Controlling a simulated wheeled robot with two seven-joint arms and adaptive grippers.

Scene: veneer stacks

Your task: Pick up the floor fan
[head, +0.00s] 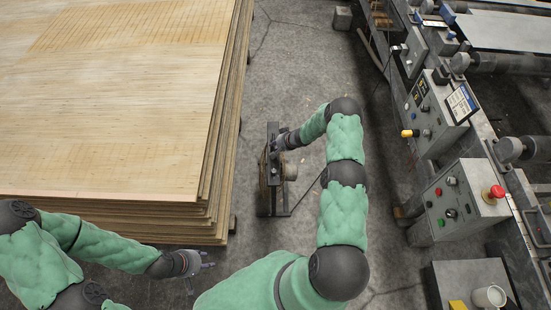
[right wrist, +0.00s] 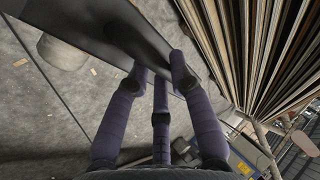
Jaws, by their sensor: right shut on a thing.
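The floor fan (head: 272,195) stands upright on the concrete floor, between the veneer stack and the machine line. It has a dark frame and a grey motor on its right side. My right gripper (head: 278,143) is at the top of its frame. In the right wrist view the purple-grey fingers of this gripper (right wrist: 160,75) are closed around the edge of the dark fan frame (right wrist: 120,25). The fan's lower part is partly out of that view. My left gripper (head: 198,270) is empty, its fingers apart, low beside the stack's front corner.
The tall veneer stack (head: 110,100) is close to the fan's left side. Control boxes (head: 465,200) and a machine line stand at right. A bucket (head: 489,296) sits on a table at lower right. Bare floor (head: 300,60) lies beyond the fan. A dark cable runs from near the fan.

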